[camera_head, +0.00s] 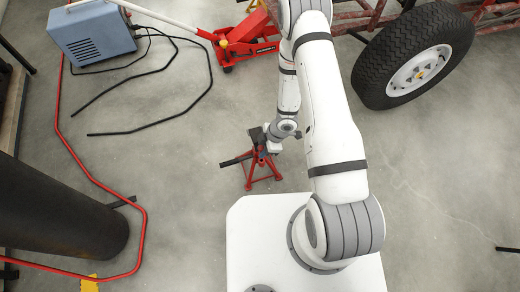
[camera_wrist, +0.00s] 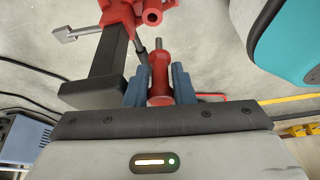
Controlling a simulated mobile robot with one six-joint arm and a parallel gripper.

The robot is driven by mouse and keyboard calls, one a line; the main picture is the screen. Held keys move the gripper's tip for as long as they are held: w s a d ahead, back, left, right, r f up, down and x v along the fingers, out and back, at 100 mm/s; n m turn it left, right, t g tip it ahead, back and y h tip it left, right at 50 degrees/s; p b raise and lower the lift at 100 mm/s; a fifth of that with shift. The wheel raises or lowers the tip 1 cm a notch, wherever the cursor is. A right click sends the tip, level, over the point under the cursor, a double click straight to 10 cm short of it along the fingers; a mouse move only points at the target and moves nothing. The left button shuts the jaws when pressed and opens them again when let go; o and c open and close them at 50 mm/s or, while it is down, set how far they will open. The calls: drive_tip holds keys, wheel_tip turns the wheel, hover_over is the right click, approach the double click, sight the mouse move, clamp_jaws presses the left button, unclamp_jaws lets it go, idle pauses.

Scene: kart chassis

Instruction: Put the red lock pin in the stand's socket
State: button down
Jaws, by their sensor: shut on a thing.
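The red lock pin (camera_wrist: 160,75) is in the wrist view, with a grey tip pointing up the picture. My gripper (camera_wrist: 159,88) is shut on it, with one blue finger on each side. The red stand (camera_wrist: 122,14) is at the top of the wrist view, with a round red socket (camera_wrist: 152,17) just beyond the pin's tip. The tip looks apart from the socket, but I cannot tell the depth. In the head view the red stand (camera_head: 262,181) is on the floor, and my gripper (camera_head: 270,141) is over its top. The pin is too small to tell there.
A dark bar (camera_wrist: 103,66) and a grey lever (camera_wrist: 80,33) stick out beside the stand, close to my left finger. A red floor jack (camera_head: 245,38), a wheel (camera_head: 415,62) and a blue-grey box (camera_head: 92,38) stand further back. Cables and a red hose (camera_head: 90,178) lie at left.

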drive_tip(key=shift+f+b, duration=1.15)
drive_tip(key=shift+f, duration=0.25)
drive_tip(key=shift+w+r+p, duration=0.1)
drive_tip(key=shift+r+p, duration=0.1)
drive_tip(key=shift+p, duration=0.1)
drive_tip(key=shift+w+p, duration=0.5)
drive_tip(key=shift+p, duration=0.25)
drive_tip(key=shift+f, duration=0.1)
